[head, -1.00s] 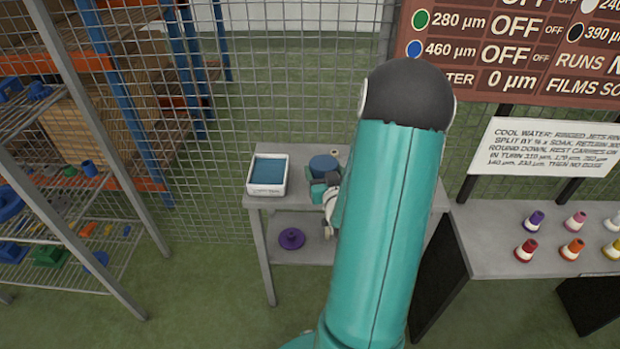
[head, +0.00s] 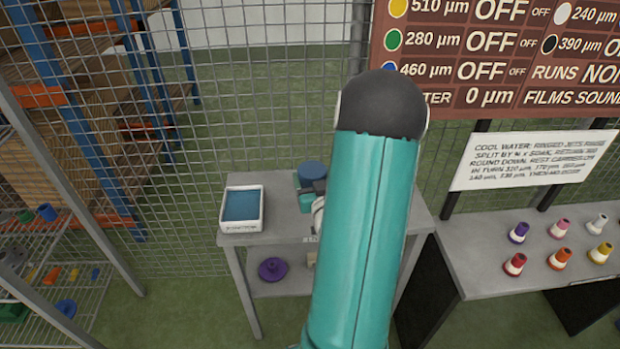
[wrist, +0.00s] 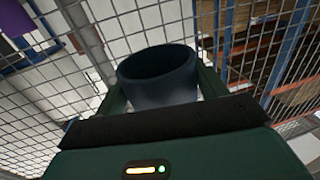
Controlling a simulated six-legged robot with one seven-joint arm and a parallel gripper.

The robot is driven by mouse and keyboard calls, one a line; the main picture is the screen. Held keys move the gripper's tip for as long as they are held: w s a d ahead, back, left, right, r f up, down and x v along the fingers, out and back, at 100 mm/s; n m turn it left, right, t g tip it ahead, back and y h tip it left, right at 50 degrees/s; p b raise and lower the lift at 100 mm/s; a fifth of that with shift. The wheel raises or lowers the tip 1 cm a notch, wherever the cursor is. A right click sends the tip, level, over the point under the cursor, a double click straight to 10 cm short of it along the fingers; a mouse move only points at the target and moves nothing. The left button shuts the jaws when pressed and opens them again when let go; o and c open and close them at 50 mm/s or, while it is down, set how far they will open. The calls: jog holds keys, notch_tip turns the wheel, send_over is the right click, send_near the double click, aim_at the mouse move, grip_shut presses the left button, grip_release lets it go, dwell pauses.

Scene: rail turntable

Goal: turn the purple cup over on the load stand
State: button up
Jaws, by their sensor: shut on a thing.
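No purple cup shows; the cup in my gripper (wrist: 162,90) looks blue. In the head view this blue cup (head: 312,171) is over the grey stand (head: 280,231), with a flat, closed-looking round face upward. In the wrist view the blue cup (wrist: 165,92) sits between my two fingers, its open mouth facing the top of that picture. My gripper is shut on it. In the head view my teal arm hides much of my gripper and the stand's right part. I cannot tell whether the cup touches the stand top.
A white tray with a blue inside (head: 259,223) stands on the stand's left side. A purple round piece (head: 272,268) lies on its lower shelf. A mesh fence (head: 270,110) is behind. A bench (head: 480,262) with several coloured cones is at the right, a rack at the left.

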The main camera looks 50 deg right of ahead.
jog(key=shift+w+f, duration=0.15)
jog(key=shift+f, duration=5.4)
jog(key=shift+f, duration=0.5)
jog(key=o, duration=1.2)
jog(key=shift+o, duration=0.2)
jog(key=shift+a, duration=0.1)
